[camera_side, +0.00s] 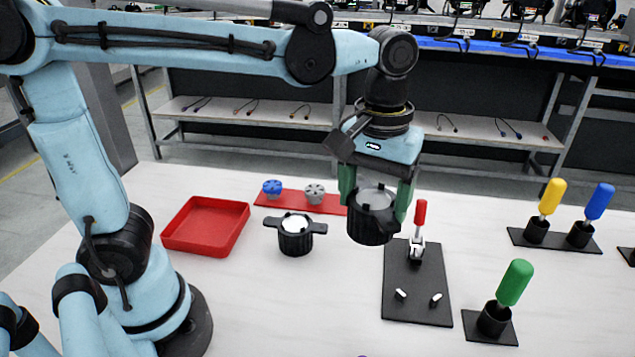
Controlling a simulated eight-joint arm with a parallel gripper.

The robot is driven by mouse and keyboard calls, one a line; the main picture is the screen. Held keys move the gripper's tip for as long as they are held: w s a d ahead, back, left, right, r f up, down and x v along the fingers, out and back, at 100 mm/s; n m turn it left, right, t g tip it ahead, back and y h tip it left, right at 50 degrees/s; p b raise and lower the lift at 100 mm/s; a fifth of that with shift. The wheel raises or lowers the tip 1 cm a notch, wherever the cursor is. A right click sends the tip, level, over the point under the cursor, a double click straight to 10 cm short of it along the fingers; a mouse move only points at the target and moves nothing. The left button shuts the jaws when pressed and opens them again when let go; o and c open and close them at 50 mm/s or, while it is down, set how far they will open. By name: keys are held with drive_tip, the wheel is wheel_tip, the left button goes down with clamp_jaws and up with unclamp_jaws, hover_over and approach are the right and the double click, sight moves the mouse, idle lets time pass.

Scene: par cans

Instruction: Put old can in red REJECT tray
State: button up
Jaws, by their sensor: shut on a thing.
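My gripper (376,190) is shut on a black can with a grey top (372,222). It holds this can in the air, above the table and right of the middle. A second black can (295,238) with a pale top and side lugs stands on the table to the left of the held one. The red tray (207,226) lies further left, and its inside looks empty. I see no lettering on the tray. I cannot tell from looks alone which can is the old one.
A red strip (300,199) at the back bears a blue knob (272,188) and a grey knob (314,193). A black plate with a red-handled clamp (417,245) lies right of the held can. Green (515,283), yellow (552,196) and blue (598,201) handles stand upright in holders at right.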

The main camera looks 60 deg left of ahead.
drive_tip(key=s+a+n, duration=0.4)
drive_tip(key=a+n, duration=0.2)
drive_tip(key=a, duration=0.6)
drive_tip(key=n, duration=0.7)
approach(209, 229)
drive_tip(key=shift+f, duration=1.55)
drive_tip(key=shift+f, duration=0.2)
drive_tip(key=o, duration=1.4)
drive_tip(key=shift+r, duration=0.15)
